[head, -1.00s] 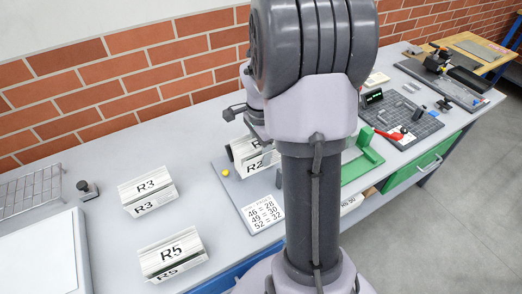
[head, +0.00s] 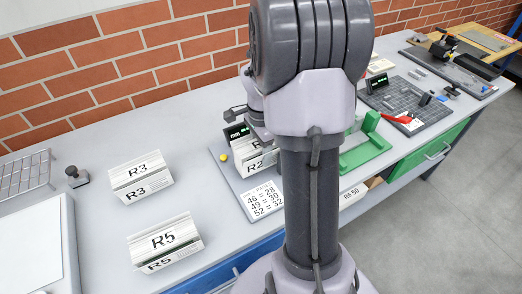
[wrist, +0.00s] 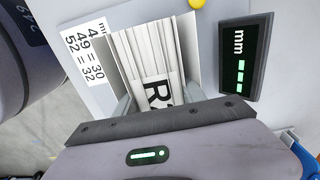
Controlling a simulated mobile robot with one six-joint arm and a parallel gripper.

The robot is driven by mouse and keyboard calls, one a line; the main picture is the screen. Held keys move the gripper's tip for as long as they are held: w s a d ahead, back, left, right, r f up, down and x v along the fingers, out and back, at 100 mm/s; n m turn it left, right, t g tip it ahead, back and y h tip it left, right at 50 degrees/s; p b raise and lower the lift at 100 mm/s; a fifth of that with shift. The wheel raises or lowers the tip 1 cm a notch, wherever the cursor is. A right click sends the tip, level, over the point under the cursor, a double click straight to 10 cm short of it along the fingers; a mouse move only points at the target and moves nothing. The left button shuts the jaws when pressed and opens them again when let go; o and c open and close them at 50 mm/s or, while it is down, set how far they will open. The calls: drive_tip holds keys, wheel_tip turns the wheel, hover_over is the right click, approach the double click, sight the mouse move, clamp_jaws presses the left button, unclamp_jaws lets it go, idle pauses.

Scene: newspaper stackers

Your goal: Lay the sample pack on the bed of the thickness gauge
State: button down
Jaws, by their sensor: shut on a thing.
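The sample pack, a stack of white folded paper marked R2 (head: 253,160), is over the grey bed of the thickness gauge (head: 226,172). My gripper (wrist: 157,100) is shut on the pack, with a finger on each side of it. In the wrist view the pack (wrist: 150,48) stands between the gauge's display (wrist: 246,58), which shows mm and green marks, and a white card of numbers (wrist: 86,52). The pack's underside is hidden, so I cannot tell whether it touches the bed. My arm covers part of the gauge's right side in the head view.
Packs R3 (head: 141,177) and R5 (head: 165,242) stand on the bench to the left. A yellow knob (head: 223,157) is on the gauge's left edge. A green fixture (head: 365,150) and a dark gridded board (head: 405,105) lie to the right.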

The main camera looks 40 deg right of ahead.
drive_tip(key=shift+f+b, duration=0.5)
drive_tip(key=shift+f, duration=0.05)
drive_tip(key=c, duration=0.6)
unclamp_jaws()
